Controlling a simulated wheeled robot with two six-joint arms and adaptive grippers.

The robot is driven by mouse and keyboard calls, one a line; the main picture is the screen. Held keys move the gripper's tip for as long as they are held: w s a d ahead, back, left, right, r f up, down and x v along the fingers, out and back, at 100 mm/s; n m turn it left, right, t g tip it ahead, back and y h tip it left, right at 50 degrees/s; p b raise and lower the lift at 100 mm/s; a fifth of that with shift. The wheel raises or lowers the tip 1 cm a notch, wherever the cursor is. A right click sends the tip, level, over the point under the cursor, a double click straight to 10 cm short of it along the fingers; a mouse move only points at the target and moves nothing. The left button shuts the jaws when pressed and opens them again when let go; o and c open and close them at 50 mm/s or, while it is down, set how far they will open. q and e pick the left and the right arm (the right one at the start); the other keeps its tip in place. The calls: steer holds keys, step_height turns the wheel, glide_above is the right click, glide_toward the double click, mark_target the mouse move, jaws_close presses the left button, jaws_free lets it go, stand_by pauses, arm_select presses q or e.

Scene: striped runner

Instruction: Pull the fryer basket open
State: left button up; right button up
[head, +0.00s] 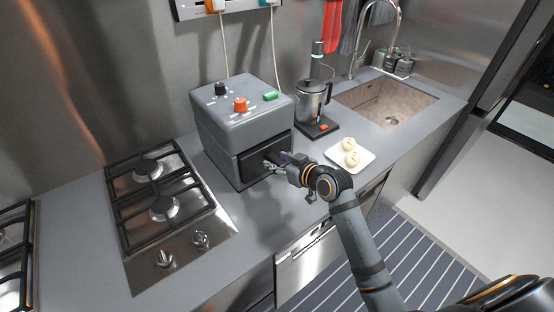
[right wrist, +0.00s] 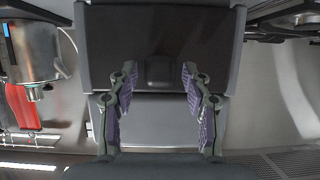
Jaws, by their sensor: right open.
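The fryer is a grey box (head: 222,128) on the counter, with an orange knob (head: 240,104), a black knob and a green switch on top. Its dark basket front (head: 252,165) faces the room and looks shut; it also fills the upper middle of the right wrist view (right wrist: 110,45). A dark handle (right wrist: 160,72) sticks out of the basket front. My right gripper (head: 274,164) is at the basket front. In the right wrist view its fingers (right wrist: 158,78) are spread, one on each side of the handle, with gaps visible. My left gripper is not in view.
A kettle (head: 311,103) stands on a dark base right of the fryer. A white plate (head: 362,164) with round pale items lies close to my right arm. A gas hob (head: 160,215) is on the left, a sink (head: 386,102) at the back right.

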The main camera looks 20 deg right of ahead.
steer(key=shift+w+a+f, duration=0.15)
steer(key=shift+w+f, duration=0.05)
steer(key=shift+w, duration=0.2)
jaws_close()
